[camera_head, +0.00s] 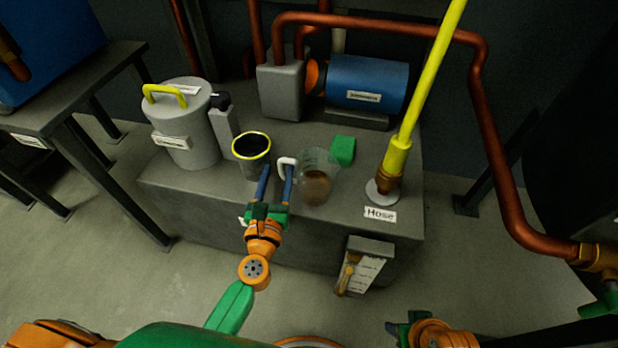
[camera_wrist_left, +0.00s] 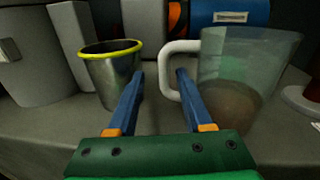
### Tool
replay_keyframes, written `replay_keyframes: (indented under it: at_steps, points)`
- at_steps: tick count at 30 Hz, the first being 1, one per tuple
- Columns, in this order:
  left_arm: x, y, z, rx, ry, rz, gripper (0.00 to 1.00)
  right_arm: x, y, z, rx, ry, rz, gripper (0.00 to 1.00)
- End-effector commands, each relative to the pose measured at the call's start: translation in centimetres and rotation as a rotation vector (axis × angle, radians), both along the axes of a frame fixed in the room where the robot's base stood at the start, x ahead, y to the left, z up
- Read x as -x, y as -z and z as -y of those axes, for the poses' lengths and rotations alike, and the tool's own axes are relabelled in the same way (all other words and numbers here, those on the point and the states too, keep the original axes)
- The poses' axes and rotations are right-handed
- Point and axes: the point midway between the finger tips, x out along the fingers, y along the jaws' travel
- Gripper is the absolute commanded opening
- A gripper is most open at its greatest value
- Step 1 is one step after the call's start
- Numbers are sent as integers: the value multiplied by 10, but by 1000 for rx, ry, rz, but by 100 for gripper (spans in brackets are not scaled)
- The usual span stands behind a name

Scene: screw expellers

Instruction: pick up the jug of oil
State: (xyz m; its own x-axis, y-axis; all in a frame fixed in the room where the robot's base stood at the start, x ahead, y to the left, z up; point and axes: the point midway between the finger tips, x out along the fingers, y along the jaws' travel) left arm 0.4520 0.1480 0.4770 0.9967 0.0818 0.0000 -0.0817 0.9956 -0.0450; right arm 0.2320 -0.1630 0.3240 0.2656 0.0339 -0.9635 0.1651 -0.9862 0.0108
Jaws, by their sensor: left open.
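The jug of oil (camera_head: 318,178) is a clear jug with brown liquid low inside and a white handle (camera_head: 285,166). It stands upright on the grey bench, right of the metal cup. It also shows large at the right of the left wrist view (camera_wrist_left: 245,75), its white handle (camera_wrist_left: 172,68) facing left. My left gripper (camera_head: 277,170) is open, its two blue fingers pointing at the bench between cup and jug. The right fingertip appears close to the handle; I cannot tell whether it touches. My right gripper (camera_head: 400,330) is partly seen at the bottom edge, far from the jug.
A metal cup with a yellow rim (camera_head: 252,158) stands just left of my left fingers. A green block (camera_head: 343,150) lies behind the jug. A yellow hose (camera_head: 398,155) rises to the right. A grey lidded canister (camera_head: 190,135) and a blue motor (camera_head: 366,84) stand on the bench (camera_head: 225,205).

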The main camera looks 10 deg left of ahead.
Motion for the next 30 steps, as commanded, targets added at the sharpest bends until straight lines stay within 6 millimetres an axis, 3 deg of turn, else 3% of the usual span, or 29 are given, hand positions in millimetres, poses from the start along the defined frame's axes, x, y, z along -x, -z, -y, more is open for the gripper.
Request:
replay_keyframes:
  at_steps: [6, 14, 20, 30]
  points:
    - [-42, -1, 3, -3, 1, 3, 50, 0, -1, 0, -1, 0, 4, 50]
    - [-48, -1, 2, -3, 1, 0, 50, 0, -4, 0, -2, 0, 4, 50]
    - [-48, -1, 2, -3, 1, 0, 0, 1, -4, 0, -1, 0, 3, 50]
    - [-48, -1, 2, -3, 1, 0, 0, 1, -4, 0, -2, 1, 4, 50]
